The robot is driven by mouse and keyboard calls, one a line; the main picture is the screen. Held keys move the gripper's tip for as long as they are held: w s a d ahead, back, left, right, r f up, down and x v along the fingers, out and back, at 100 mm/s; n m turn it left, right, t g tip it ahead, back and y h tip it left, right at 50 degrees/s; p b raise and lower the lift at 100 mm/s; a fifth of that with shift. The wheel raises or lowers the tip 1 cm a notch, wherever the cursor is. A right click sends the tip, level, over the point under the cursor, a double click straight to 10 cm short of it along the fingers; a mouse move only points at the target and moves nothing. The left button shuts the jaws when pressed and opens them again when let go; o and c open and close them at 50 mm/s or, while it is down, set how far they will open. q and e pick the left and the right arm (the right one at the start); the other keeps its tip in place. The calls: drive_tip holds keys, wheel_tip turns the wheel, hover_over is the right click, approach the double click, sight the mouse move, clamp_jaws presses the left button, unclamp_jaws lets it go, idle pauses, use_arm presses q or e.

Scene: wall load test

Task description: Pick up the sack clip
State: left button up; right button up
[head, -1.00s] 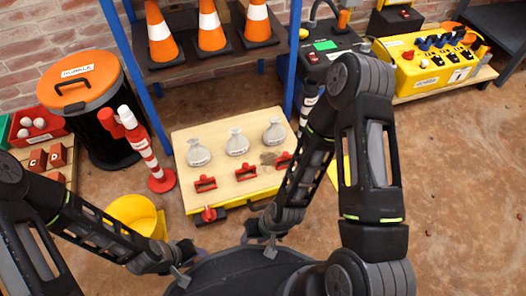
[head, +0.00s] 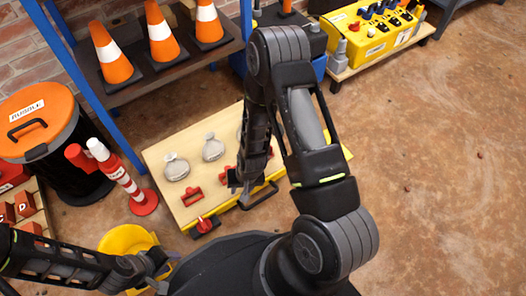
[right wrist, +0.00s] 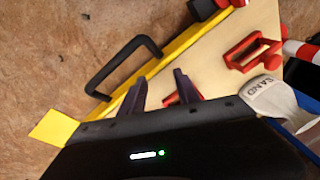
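Red sack clips lie on the pale wooden board: one clip (head: 192,196) is clear, and another (head: 228,173) is partly hidden by my right arm. In the right wrist view one red clip (right wrist: 253,50) lies whole on the board. Red parts of another show low behind the fingers. My right gripper (head: 240,188) is over the board's front edge. In the right wrist view its fingers (right wrist: 160,78) are apart with nothing held between them. My left gripper (head: 163,268) is beside the yellow bucket; its finger opening is unclear.
A black handle (right wrist: 110,65) sticks out from the board's yellow edge.

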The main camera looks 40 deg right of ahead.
drive_tip(key=w+d+m, duration=0.1)
drive_tip(key=d, duration=0.1)
drive_tip(key=w+d+r+m, duration=0.1)
drive_tip(key=w+d, duration=0.1)
drive_tip(key=d, duration=0.1)
drive_tip(key=w+d+m+h+p, duration=0.1)
drive_tip(key=d, duration=0.2)
drive_tip(key=shift+w+d+r, duration=0.2)
drive_tip(key=shift+w+r, duration=0.2)
drive_tip(key=w+d+r+m, duration=0.1)
drive_tip(key=d, duration=0.1)
drive_tip(key=w+d+r+m, duration=0.1)
drive_tip(key=d+m, duration=0.1)
drive_tip(key=d, duration=0.1)
drive_tip(key=w+d+r+m+g+h, duration=0.1)
drive_tip(key=w+d+m, duration=0.1)
drive_tip(key=shift+d+r+p, duration=0.1)
drive_tip(key=shift+d+p, duration=0.25)
drive_tip(key=shift+d, duration=0.05)
drive_tip(key=m, duration=0.3)
drive_tip(key=r+m+g+y, duration=0.1)
drive_tip(key=shift+s+r+m, duration=0.1)
drive_tip(key=shift+s+m, duration=0.15)
drive_tip(key=shift+m, duration=0.15)
drive_tip(key=shift+f+b, duration=0.65)
drive_tip(key=shift+f, duration=0.7)
